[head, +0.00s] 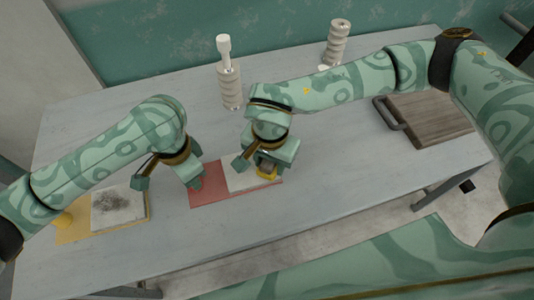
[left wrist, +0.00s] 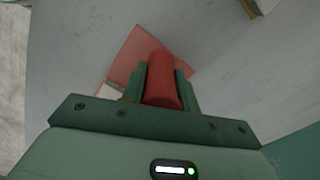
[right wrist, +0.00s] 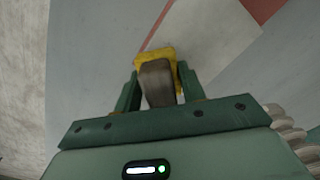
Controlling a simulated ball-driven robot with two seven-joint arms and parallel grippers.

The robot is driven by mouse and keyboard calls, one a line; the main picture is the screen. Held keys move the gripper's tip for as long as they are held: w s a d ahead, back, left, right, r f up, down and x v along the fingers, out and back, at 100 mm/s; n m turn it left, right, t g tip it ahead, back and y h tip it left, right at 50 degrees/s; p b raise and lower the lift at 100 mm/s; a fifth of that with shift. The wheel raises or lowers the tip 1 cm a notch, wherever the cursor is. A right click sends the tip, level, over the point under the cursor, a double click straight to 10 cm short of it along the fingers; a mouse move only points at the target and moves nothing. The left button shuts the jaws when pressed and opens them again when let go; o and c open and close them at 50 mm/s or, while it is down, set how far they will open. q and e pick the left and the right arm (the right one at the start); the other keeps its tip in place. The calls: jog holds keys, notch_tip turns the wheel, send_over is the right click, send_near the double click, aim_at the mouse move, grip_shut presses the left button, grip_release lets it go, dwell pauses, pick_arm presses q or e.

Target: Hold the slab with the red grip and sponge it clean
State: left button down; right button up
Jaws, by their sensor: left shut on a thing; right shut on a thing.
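A pale slab (head: 238,181) lies on a red board (head: 208,199) at the middle of the table; its visible part shows no dark smear. My left gripper (head: 196,184) is at the board's left part, shut on a red grip (left wrist: 162,82). My right gripper (head: 267,168) is over the slab's right end, shut on the dark handle (right wrist: 157,82) of a yellow sponge (head: 267,175). The sponge also shows in the right wrist view (right wrist: 146,57), near a corner of the slab (right wrist: 212,30). I cannot tell whether it touches the slab. My right gripper hides part of the slab.
A second slab (head: 112,212) with a dark smear lies on a yellow board (head: 74,235) with a yellow grip (head: 63,220) at the left. Pale ribbed columns stand behind (head: 229,88) and further back (head: 336,45). A wooden board (head: 436,120) with a handle is at right. The front table is clear.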

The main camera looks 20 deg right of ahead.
jog(key=shift+r, duration=3.8)
jog(key=shift+f, duration=0.2)
jog(key=shift+f, duration=3.15)
jog(key=shift+w+f, duration=0.4)
jog(key=shift+f, duration=0.1)
jog(key=shift+w+f, duration=0.15)
jog(key=shift+w, duration=1.4)
jog(key=shift+f, duration=0.1)
jog(key=shift+s, duration=2)
jog(key=shift+w+r, duration=0.1)
jog(key=shift+r, duration=4)
